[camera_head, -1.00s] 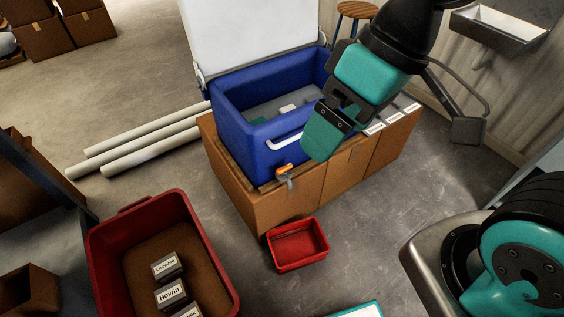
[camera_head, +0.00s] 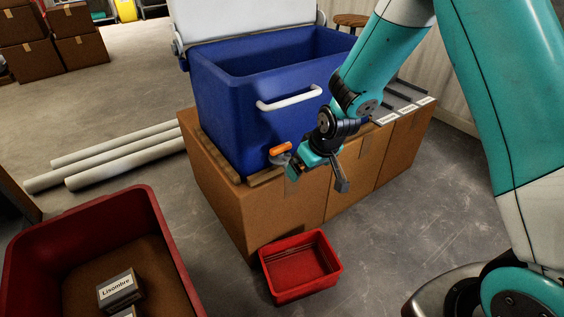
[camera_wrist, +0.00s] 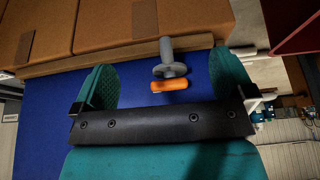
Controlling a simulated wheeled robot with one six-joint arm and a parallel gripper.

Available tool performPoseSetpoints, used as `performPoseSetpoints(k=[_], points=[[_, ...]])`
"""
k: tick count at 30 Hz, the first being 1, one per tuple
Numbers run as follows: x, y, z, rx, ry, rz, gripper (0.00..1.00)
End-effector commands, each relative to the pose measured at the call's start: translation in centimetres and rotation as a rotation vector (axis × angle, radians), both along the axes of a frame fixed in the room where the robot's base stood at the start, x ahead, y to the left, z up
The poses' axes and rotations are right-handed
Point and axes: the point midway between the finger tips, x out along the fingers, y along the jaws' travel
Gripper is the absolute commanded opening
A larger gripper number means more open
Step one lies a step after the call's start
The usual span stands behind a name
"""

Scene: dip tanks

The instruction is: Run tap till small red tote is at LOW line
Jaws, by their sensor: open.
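The blue tank (camera_head: 245,110) has a tap with an orange lever (camera_head: 281,149) low on its front. The small red tote (camera_head: 300,266) is on the floor below the tap, against the box base. No water stream or water surface is clear; I cannot make out a LOW line. My gripper (camera_head: 317,176) is open beside the tap, to its right in the head view. In the wrist view the orange lever (camera_wrist: 169,85) and grey tap body (camera_wrist: 167,57) lie between the directions of the two teal fingers (camera_wrist: 165,80), apparently untouched.
The tank stands on brown boxes (camera_head: 225,205) with wooden slats. A large red tub (camera_head: 160,222) holding labelled blocks is at lower left. White pipes (camera_head: 110,160) lie on the floor. A white handle (camera_head: 289,98) projects above the tap. Floor right of the tote is clear.

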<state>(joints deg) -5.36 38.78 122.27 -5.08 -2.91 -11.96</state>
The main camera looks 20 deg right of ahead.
Motion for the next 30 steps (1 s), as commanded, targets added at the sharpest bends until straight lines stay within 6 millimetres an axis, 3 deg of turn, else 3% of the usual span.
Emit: performPoseSetpoints(k=[5,15,21,30], points=[[1.5,0.2,-0.8,-0.005,-0.007,-0.001,1.0],[8.3,2.5,-0.8,-0.004,-0.008,0.0,1.0],[11.2,3.4,-0.8,-0.004,-0.004,-0.001,1.0],[12.0,3.7,-1.7,-0.004,-0.002,-0.001,1.0]])
